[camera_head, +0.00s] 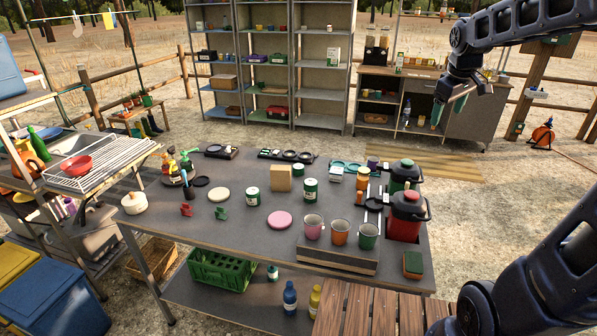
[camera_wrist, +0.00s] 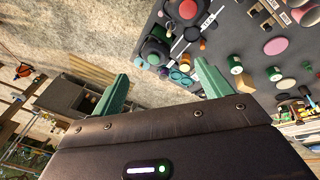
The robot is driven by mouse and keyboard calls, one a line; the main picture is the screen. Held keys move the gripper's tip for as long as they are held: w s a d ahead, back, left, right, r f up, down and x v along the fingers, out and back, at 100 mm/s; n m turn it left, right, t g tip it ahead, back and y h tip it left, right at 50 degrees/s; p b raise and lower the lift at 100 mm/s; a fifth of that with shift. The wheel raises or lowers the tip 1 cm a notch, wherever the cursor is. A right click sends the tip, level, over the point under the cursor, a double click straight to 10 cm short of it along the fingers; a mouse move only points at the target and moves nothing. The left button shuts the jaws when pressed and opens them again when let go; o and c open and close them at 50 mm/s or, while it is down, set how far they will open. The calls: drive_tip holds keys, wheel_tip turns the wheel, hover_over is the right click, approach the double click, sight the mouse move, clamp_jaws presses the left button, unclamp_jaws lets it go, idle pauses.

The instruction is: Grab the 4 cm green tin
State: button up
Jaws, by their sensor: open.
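Two green tins with pale bands stand upright on the dark table in the head view: a right one (camera_head: 311,190) and a left one (camera_head: 253,196). I cannot tell from the pictures which is 4 cm wide. In the wrist view, a green tin (camera_wrist: 235,65) shows just beyond my right finger and another (camera_wrist: 274,73) farther right. My gripper (camera_wrist: 161,74) is open, with nothing between its two green fingers. In the head view my gripper (camera_head: 446,108) hangs high at the upper right, well away from both tins.
A tan box (camera_head: 281,178) stands between and behind the tins. A pink disc (camera_head: 280,220) lies in front.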

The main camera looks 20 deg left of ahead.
drive_tip(key=w+a+f+n, duration=0.2)
drive_tip(key=w+a+n, duration=0.3)
drive_tip(key=w+a, duration=0.55)
drive_tip(key=n+g+h, duration=0.1)
drive_tip(key=n, duration=1.4)
hover_over(298, 166)
drive_tip(key=s, duration=0.2)
wheel_tip(298, 166, down, 30)
drive_tip(key=shift+w+a+f+h, duration=0.1)
drive_tip(key=shift+a+f+h, duration=0.2)
drive_tip(key=shift+a+f, duration=0.25)
drive_tip(key=x, duration=0.5)
drive_tip(key=shift+f, duration=0.1)
drive_tip(key=shift+x, duration=2.55)
drive_tip(key=shift+a, duration=0.15)
drive_tip(key=c, duration=1.1)
